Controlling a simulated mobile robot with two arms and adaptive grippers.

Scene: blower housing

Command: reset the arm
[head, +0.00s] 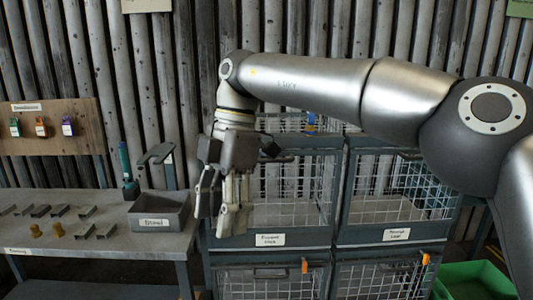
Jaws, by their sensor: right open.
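My right arm (310,84) comes in from the right, raised and stretched across the view. My right gripper (222,222) hangs at its end with the fingers pointing down. It is open and nothing shows between its fingers. It appears in front of the gap between the workbench (170,240) and the wire-fronted cages (290,190). My left gripper is not in view.
The workbench at left holds a grey labelled bin (160,222), small metal brackets (87,212), and yellow pieces (58,229). Behind it stands a wooden board (75,150) with coloured items. A green bin (485,283) is at lower right. Corrugated wall backs everything.

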